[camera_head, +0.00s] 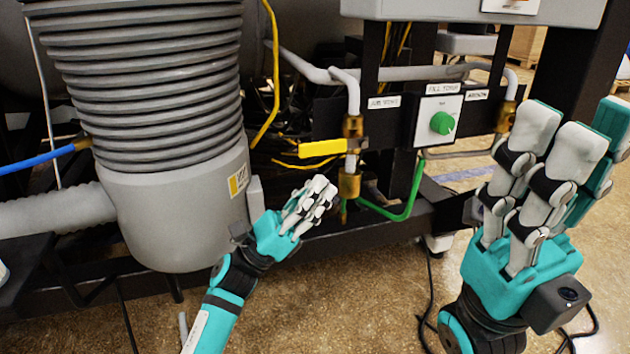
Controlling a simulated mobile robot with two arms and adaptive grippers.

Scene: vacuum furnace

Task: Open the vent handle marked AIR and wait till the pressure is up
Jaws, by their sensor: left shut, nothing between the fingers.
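A yellow lever handle (322,148) sticks out level to the left from a brass valve (352,128) on a vertical grey pipe. A small white label (384,102) is beside the valve; its text is too small to read surely. My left gripper (322,192) is shut and empty, just below the yellow handle and apart from it. My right gripper (568,135) is at the right, fingers raised and spread, empty, and away from the handle. No pressure reading can be made out.
A white panel with a green knob (442,123) is right of the valve. Another brass fitting (505,117) is further right, partly hidden by my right gripper. A green hose (405,205) runs below. A large grey ribbed cylinder (150,80) fills the left. Cables lie on the floor.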

